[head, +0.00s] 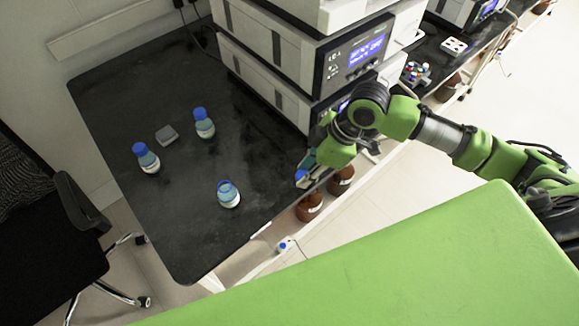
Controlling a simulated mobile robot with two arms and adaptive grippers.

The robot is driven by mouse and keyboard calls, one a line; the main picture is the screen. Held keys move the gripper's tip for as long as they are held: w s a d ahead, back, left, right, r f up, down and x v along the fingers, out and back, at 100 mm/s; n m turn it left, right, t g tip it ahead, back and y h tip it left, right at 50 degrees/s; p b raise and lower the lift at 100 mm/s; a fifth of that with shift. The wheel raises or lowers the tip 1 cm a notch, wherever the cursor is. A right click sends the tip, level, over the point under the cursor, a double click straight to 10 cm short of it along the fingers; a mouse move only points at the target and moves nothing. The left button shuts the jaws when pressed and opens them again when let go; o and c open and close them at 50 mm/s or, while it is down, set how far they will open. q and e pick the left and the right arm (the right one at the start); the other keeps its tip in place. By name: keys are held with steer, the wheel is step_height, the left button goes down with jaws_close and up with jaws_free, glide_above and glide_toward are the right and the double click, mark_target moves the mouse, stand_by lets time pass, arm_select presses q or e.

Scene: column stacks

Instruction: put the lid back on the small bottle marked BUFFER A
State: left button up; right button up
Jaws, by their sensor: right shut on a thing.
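Three small clear bottles with blue tops stand upright on the black bench. The front bottle (230,199) shows a blue ring at its neck and looks open on top. The left bottle (149,163) and the back bottle (205,128) have solid blue lids on. The labels are too small to read, so I cannot tell which is BUFFER A. My right gripper (306,176) is shut on a small blue lid (301,174). It is at the bench's right edge, to the right of the front bottle and apart from it. My left gripper is out of view.
Stacked white instruments (270,65) stand at the back, close to my right arm. Brown bottles (309,207) stand below the bench's right edge. The bench (180,215) is clear around the front bottle.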

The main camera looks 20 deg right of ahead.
steer(key=shift+s+d+r+b, duration=0.1)
steer(key=shift+s+d+r, duration=0.25)
steer(key=shift+s, duration=0.35)
steer(key=shift+s+d+r+b, duration=0.1)
steer(key=shift+s+d+r, duration=0.2)
steer(key=shift+s, duration=0.45)
steer(key=shift+s+d+r+b, duration=0.1)
steer(key=shift+s+d+r, duration=0.25)
steer(key=shift+s, duration=0.35)
steer(key=shift+a, duration=0.1)
